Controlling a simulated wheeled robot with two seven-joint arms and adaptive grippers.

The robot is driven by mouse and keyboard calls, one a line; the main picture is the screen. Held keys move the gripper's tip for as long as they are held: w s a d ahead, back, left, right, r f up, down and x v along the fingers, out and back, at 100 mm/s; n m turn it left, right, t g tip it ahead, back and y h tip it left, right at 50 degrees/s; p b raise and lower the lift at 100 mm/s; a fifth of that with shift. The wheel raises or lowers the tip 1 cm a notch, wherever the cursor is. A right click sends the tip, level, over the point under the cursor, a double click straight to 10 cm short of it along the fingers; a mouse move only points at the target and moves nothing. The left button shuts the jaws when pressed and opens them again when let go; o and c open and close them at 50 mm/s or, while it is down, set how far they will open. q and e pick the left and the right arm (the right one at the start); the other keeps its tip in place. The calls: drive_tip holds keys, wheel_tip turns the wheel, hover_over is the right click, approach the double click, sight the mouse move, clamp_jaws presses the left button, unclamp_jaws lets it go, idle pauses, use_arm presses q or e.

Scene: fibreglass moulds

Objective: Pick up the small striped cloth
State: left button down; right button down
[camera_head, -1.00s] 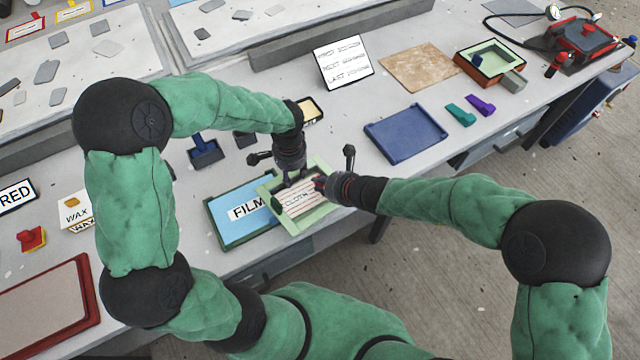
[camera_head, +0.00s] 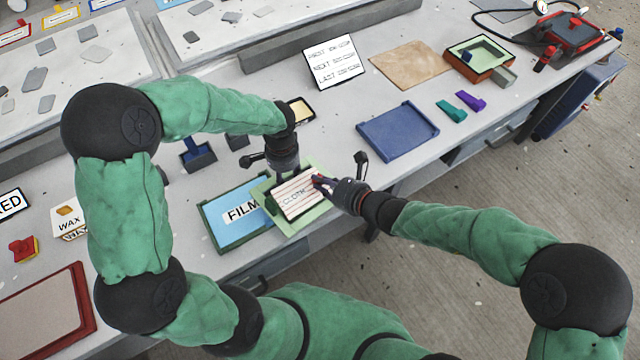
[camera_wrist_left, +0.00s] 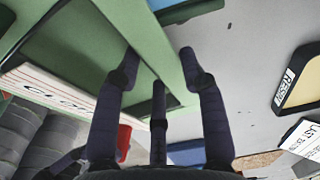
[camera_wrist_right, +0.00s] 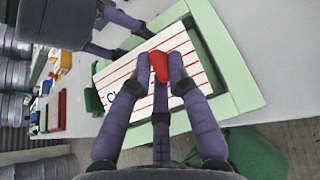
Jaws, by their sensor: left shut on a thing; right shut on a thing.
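The small striped cloth (camera_head: 298,200), white with red stripes and a "CLOTH" label, is a flat piece over the pale green tray (camera_head: 318,215). It has a red tab (camera_wrist_right: 160,66) at its edge. My right gripper (camera_wrist_right: 162,60) is shut on that tab; the cloth looks slightly raised and tilted over the tray. My left gripper (camera_wrist_left: 160,52) is shut on the green tray's far rim, which runs between its fingers. The cloth also shows beside it in the left wrist view (camera_wrist_left: 62,92). How far the cloth is above the tray floor is hard to tell.
A blue "FILM" tray (camera_head: 232,207) lies beside the green tray on its left. A blue tray (camera_head: 398,130) lies to the right, with clear table between. A sign (camera_head: 334,62) stands behind. The table's front edge is close to the green tray.

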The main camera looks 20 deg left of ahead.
drive_tip(key=shift+s+d+r, duration=0.1)
drive_tip(key=shift+d+r, duration=0.2)
drive_tip(key=shift+r, duration=0.25)
drive_tip(key=shift+s+d+r, duration=0.1)
drive_tip(key=shift+d+r, duration=0.2)
drive_tip(key=shift+r, duration=0.25)
drive_tip(key=s+d+r+h, duration=0.1)
drive_tip(key=s+d, duration=0.3)
drive_tip(key=d, duration=0.5)
drive_tip(key=s+d+g+h, duration=0.1)
drive_tip(key=s+d+h, duration=0.1)
drive_tip(key=s+d, duration=0.3)
drive_tip(key=shift+d+r+g, duration=0.3)
drive_tip(key=shift+d+r, duration=0.1)
drive_tip(key=shift+d, duration=1.7)
drive_tip(key=shift+r, duration=2.6)
drive_tip(key=shift+r, duration=2.4)
use_arm(q)
drive_tip(key=c, duration=0.7)
unclamp_jaws()
drive_tip(key=shift+o, duration=0.2)
drive_tip(key=shift+r, duration=0.15)
